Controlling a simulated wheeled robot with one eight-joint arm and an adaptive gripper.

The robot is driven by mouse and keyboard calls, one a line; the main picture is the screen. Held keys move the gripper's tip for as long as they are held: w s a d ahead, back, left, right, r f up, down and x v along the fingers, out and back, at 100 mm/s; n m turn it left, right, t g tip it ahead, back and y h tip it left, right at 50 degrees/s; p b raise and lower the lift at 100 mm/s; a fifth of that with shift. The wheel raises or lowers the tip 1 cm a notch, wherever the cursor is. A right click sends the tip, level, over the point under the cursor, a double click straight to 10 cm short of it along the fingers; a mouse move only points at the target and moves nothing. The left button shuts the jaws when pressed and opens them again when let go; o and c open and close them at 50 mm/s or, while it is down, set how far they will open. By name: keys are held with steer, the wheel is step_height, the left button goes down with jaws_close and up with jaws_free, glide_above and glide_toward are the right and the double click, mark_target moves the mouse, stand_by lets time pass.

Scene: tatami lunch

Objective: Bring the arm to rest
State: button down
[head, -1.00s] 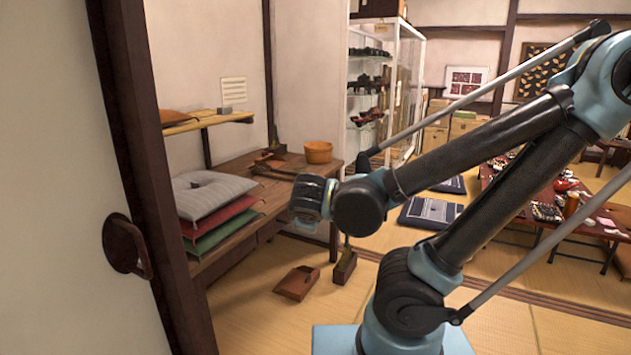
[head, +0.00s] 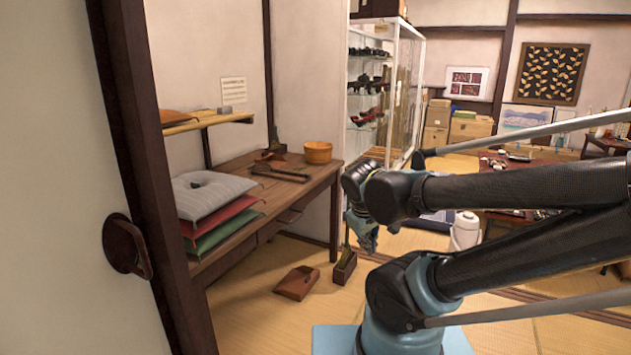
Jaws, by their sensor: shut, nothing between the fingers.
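My arm reaches in from the right side of the head view and lies low and folded, its dark links nearly level. My gripper (head: 366,238) hangs at the arm's left end, pointing down, in front of the tatami floor (head: 400,240). It looks shut and small, with nothing seen in it. It is to the right of the wooden desk and apart from it in the picture. Part of the wrist is hidden behind the dark arm link.
A wooden desk (head: 300,190) with stacked cushions (head: 210,195) and a wooden tub (head: 318,152) stands left. A dustpan (head: 297,283) and an upright box (head: 345,268) are on the floor. A glass cabinet (head: 410,90) stands behind. A white pot (head: 466,230) is beyond my arm. A door frame (head: 135,150) is near left.

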steer(key=s+d+f+m+g+y, duration=0.1)
steer(key=s+d+m+g, duration=0.1)
steer(key=s+d+m, duration=0.2)
steer(key=shift+s+d+f+m+y, duration=0.3)
steer(key=shift+s+f+m+y, duration=0.15)
steer(key=shift+m, duration=0.75)
steer(key=shift+r, duration=0.1)
